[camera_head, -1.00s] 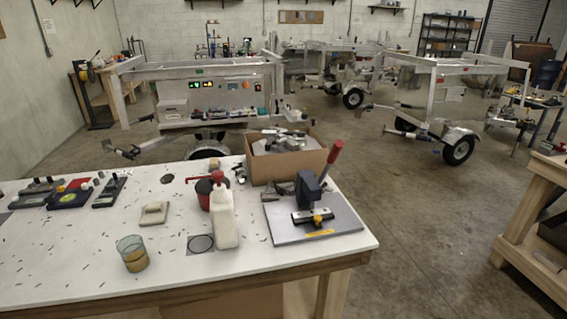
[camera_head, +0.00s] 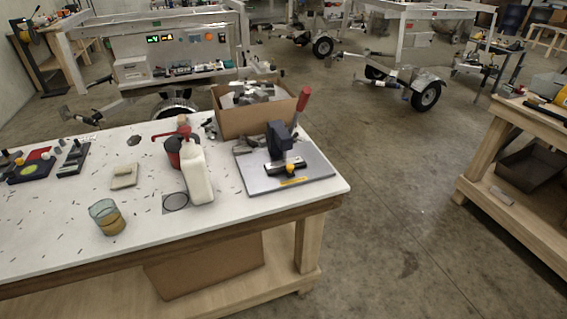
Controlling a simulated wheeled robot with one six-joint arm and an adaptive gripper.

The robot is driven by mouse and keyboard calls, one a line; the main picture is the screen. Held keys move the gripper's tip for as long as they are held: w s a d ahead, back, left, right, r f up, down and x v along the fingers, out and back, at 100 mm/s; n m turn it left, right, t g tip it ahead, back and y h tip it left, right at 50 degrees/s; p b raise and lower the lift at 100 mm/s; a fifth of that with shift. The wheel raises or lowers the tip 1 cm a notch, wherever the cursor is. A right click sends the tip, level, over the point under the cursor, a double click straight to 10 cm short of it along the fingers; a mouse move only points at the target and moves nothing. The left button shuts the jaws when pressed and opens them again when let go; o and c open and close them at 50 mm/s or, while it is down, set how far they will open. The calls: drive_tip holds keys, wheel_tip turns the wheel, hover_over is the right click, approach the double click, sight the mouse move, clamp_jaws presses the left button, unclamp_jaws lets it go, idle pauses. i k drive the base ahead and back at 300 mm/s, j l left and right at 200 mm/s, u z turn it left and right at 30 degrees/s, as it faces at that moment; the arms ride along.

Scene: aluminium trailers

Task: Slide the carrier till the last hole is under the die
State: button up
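A small press (camera_head: 280,142) with a dark blue-grey body and a raised red lever handle (camera_head: 303,99) stands on a grey base plate (camera_head: 318,173) at the right end of the white workbench. A dark carrier (camera_head: 292,165) with a yellow knob (camera_head: 287,169) lies across the plate at the foot of the press. The die and the holes in the carrier are too small to make out. My gripper is not in view.
On the bench (camera_head: 60,225) are a cardboard box (camera_head: 243,121) of metal parts behind the press, a white bottle (camera_head: 198,178), a red can (camera_head: 172,153) and a glass (camera_head: 106,216). Another wooden bench (camera_head: 520,130) stands right. The floor between is clear.

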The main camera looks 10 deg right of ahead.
sight(288, 165)
drive_tip(key=i+j+z, duration=0.2)
drive_tip(key=i+j, duration=0.6)
drive_tip(key=i, duration=0.15)
